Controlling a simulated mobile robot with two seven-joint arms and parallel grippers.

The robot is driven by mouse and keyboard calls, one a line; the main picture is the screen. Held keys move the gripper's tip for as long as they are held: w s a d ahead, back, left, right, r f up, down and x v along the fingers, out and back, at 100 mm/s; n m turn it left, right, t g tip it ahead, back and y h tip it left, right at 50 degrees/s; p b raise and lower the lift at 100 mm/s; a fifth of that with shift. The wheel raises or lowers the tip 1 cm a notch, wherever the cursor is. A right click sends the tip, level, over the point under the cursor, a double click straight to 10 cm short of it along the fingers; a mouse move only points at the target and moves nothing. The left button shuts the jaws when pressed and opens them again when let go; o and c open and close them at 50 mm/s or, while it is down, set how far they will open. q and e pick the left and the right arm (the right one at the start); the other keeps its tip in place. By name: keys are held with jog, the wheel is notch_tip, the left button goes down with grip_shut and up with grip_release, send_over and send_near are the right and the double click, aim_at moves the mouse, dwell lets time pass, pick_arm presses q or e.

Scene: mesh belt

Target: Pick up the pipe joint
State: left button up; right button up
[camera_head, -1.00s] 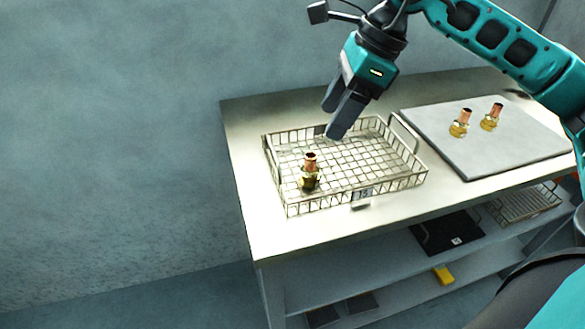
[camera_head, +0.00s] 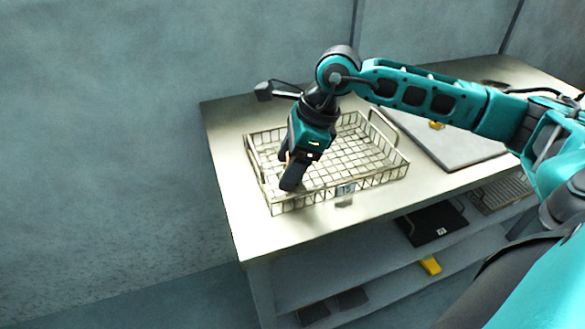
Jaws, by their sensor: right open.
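My right gripper (camera_head: 290,184) reaches down into the wire basket (camera_head: 365,183), over its left front part. Its fingers point down and are open. The pipe joint in the basket, brass and copper in the earlier view, is now almost wholly hidden behind the fingers. I cannot tell whether the fingers touch it or stand around it. Another pipe joint (camera_head: 437,125) shows only as a small brass piece on the grey mat, below my right arm. My left gripper is not in view.
The basket stands on a pale table (camera_head: 237,190) with a raised handle at its right end. The grey mat (camera_head: 455,148) lies to the right, partly behind my arm. A black tray (camera_head: 432,226) and a yellow block (camera_head: 430,266) are on shelves below.

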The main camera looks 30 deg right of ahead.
jog(key=shift+a+f, duration=0.1)
jog(key=c, duration=1.2)
grip_shut()
